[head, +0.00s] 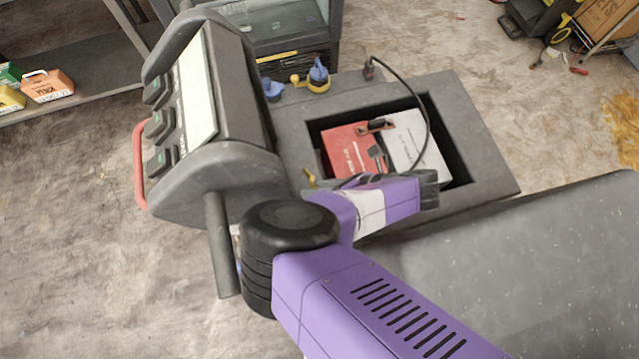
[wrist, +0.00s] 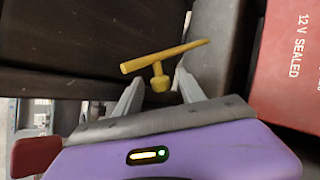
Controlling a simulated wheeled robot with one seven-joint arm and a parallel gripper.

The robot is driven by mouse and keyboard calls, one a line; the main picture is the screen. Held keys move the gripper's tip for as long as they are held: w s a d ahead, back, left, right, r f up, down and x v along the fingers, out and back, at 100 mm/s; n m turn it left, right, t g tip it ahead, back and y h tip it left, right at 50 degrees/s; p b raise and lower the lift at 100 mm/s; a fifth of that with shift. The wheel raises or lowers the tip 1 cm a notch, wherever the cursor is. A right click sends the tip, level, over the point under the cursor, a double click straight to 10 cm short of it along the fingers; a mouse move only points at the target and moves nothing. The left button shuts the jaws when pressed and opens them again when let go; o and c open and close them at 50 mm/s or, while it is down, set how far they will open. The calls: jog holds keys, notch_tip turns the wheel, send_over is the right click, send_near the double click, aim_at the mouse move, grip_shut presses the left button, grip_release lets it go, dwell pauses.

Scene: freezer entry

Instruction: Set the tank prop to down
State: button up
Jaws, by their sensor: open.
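A yellow T-shaped lever, which I take to be the tank prop (wrist: 163,60), shows in the wrist view against dark panels. Its crossbar tilts slightly up to the right, above a short stem and round knob. In the head view a small yellow piece (head: 311,179) shows at the left edge of the open battery bay, partly hidden by my arm. My gripper (wrist: 159,78) is open, with its fingers on either side of the knob. I cannot tell whether they touch it. In the head view my gripper (head: 335,185) is seen from above, over the near left part of the bay.
The bay (head: 493,165) of the grey machine holds a red battery (head: 347,148) and a light grey one (head: 412,135), with a black cable (head: 405,80) arching over. The control console (head: 215,110) stands at left. Blue and yellow caps (head: 318,76) sit behind the bay.

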grip_shut()
dwell(1.4)
